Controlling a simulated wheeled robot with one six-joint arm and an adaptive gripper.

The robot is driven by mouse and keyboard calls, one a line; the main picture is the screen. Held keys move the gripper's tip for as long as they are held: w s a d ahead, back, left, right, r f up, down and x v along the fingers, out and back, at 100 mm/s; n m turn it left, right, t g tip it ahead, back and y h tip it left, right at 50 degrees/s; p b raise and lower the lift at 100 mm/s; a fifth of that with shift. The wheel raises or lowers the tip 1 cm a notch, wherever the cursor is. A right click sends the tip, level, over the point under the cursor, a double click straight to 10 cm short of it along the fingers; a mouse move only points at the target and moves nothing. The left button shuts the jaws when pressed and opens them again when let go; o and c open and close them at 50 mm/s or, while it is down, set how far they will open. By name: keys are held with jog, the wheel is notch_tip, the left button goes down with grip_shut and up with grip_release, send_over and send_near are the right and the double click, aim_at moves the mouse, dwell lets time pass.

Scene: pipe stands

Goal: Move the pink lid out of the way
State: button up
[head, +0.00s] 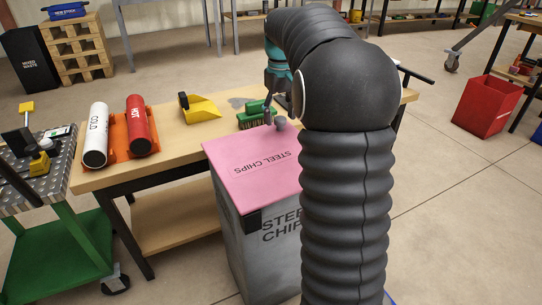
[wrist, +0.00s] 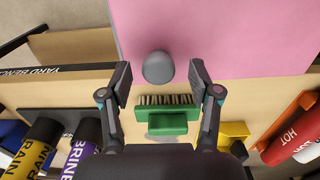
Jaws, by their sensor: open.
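The pink lid (head: 247,160) lies flat on top of the grey steel chips bin (head: 247,250) and reads STEEL CHIPS. In the wrist view the pink lid (wrist: 235,40) fills the upper part, with a round grey knob (wrist: 157,67) near its edge. The knob (head: 280,122) also shows in the head view, just beside my arm. My gripper (wrist: 160,80) is open, with its two fingers on either side of the knob and gaps between them and it.
A wooden bench (head: 180,165) stands behind the bin. It bears a green brush (wrist: 168,115), a yellow dustpan (head: 200,108), and white COLD (head: 96,135) and red HOT (head: 140,125) cylinders. A green cart (head: 60,250) stands at left. A red bin (head: 487,105) and open floor are at right.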

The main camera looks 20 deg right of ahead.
jog(key=shift+r+p, duration=3.45)
jog(key=shift+r, duration=0.1)
jog(key=shift+f, duration=0.1)
jog(key=shift+w+d, duration=0.15)
jog(key=shift+w, duration=0.2)
jog(key=f, duration=0.2)
jog(key=s+f+m, duration=0.1)
jog(key=shift+f, duration=0.4)
jog(key=s+a, duration=0.1)
jog(key=s+a+f, duration=0.1)
jog(key=s, duration=0.1)
jog(key=shift+s+m+t, duration=0.1)
jog(key=shift+m+t, duration=0.3)
jog(key=s+a+t, duration=0.1)
jog(key=s+a, duration=0.3)
jog(key=s, duration=0.4)
jog(key=s+a+n+t, duration=0.1)
jog(key=s+a+t, duration=0.1)
jog(key=s+a, duration=0.3)
jog(key=s+a+t, duration=0.1)
jog(key=s+a, duration=0.3)
jog(key=s, duration=0.8)
jog(key=shift+s+a+r+t, duration=0.15)
jog(key=shift+a+r+t, duration=0.25)
